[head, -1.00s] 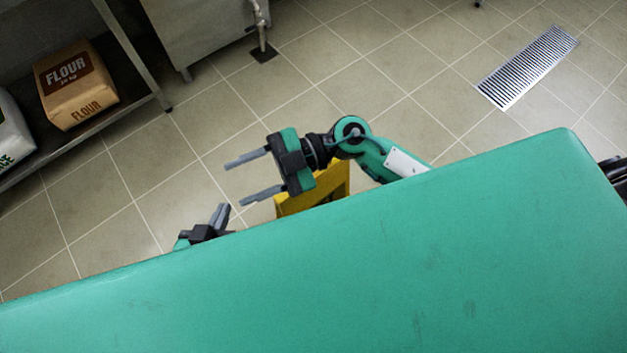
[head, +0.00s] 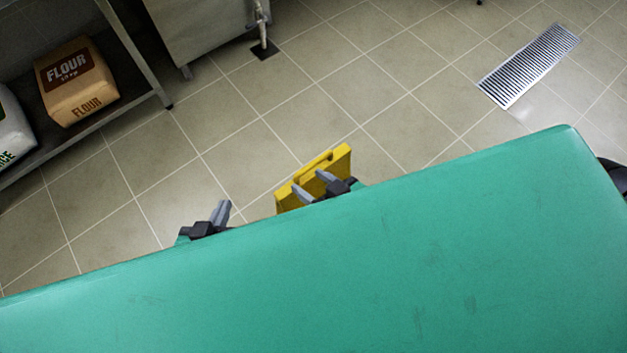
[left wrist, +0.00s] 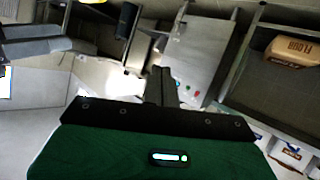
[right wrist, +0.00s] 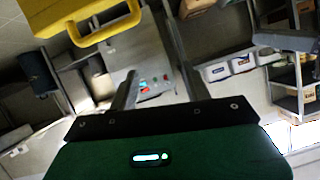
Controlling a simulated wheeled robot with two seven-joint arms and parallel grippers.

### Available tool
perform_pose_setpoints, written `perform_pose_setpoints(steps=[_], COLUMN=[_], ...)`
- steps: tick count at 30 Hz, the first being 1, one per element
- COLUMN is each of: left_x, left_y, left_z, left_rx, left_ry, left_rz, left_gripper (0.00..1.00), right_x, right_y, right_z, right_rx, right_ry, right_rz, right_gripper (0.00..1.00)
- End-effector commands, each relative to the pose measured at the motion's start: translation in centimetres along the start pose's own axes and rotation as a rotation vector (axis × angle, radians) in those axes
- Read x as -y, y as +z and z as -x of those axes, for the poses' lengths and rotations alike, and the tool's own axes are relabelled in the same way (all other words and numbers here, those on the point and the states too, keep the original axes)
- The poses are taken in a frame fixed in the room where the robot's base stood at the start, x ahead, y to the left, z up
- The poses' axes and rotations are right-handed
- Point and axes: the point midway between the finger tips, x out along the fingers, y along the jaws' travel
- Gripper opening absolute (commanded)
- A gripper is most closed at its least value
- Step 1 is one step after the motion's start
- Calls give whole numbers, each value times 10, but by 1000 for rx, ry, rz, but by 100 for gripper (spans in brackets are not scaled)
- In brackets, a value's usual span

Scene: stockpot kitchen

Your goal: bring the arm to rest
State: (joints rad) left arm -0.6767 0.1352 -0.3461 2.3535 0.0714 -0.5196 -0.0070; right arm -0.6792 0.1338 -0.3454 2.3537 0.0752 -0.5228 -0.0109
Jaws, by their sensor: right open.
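My left gripper (head: 221,210) points up just past the edge of my teal body in the head view. Its two fingers sit together with nothing between them, as the left wrist view (left wrist: 162,84) shows. My right gripper (head: 311,183) is a little further right, beside the same edge. Its fingers stand apart and empty in the right wrist view (right wrist: 155,85). Most of both arms is hidden below my body in the head view.
A yellow stand with a handle slot (head: 330,161) is on the floor behind my right gripper; it also shows close by in the right wrist view (right wrist: 85,15). A shelf (head: 140,92) with a flour bag (head: 78,85) is at left. A floor drain (head: 528,65) is at upper right. Open tiles lie between.

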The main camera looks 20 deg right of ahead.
Motion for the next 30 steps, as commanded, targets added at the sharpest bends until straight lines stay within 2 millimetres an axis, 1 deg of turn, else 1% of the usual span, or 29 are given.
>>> perform_pose_setpoints(steps=[13,17,20,23,24,26,27,29,30], left_x=[-1,1,6,16,21,28,34,41,46], left_y=[1,7,24,54,68,90,105,127,142], left_z=[0,-4,-13,-24,-28,-32,-34,-34,-34], left_rx=[2,25,75,152,187,237,271,323,357], left_ry=[1,-4,-17,-39,-49,-64,-73,-88,-97], left_rz=[1,0,-7,-15,-18,-22,-24,-27,-29], left_gripper=[0,0,0,0,0,0,0,0,0], right_x=[0,-2,-7,-17,-22,-30,-34,-42,-48], right_y=[-1,5,22,52,66,88,103,126,140], right_z=[0,-4,-13,-25,-29,-33,-35,-35,-35], right_rx=[-3,18,68,146,181,232,267,318,352], right_ry=[1,6,19,41,51,66,75,89,99], right_rz=[1,4,10,18,21,24,26,29,30], right_gripper=[49,49,49,49,49,49,49,49,49])
